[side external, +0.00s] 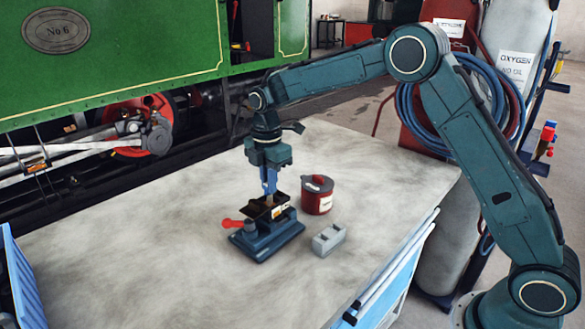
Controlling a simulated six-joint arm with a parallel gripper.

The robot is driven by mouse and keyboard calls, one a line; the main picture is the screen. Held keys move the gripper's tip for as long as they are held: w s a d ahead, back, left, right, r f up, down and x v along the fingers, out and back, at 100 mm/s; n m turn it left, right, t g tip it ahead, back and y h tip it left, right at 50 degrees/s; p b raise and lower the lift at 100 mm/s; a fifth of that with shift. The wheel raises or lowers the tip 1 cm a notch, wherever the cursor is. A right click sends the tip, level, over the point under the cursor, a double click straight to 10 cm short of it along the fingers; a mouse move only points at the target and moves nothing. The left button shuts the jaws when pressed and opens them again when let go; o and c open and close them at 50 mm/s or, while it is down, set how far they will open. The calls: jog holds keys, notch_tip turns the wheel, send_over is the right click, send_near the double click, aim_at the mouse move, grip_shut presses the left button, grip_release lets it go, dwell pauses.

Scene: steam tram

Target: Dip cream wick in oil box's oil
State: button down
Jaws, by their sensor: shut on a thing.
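The oil box (262,243) stands on the bench, with a dark blue base and an open, dark upper part. A red lever (231,223) sticks out at its left. My gripper (269,190) points straight down over the open top, its blue fingers shut. A small tan bit, seemingly the cream wick (269,201), shows just below the fingertips at the box opening. Most of the wick is hidden by the fingers and the box wall. I cannot see the oil, nor tell whether the wick touches it.
A red lidded can (317,194) stands close behind the box on the right. A grey notched block (328,240) lies to the right. A blue bin (14,280) is at the bench's left edge. The bench top (150,255) is clear at the left and front.

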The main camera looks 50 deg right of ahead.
jog(key=shift+s+f, duration=0.1)
jog(key=shift+f, duration=1.2)
dwell(3.0)
jog(key=shift+r, duration=0.2)
jog(key=shift+r, duration=1.45)
jog(key=shift+r, duration=0.2)
jog(key=shift+r, duration=2.1)
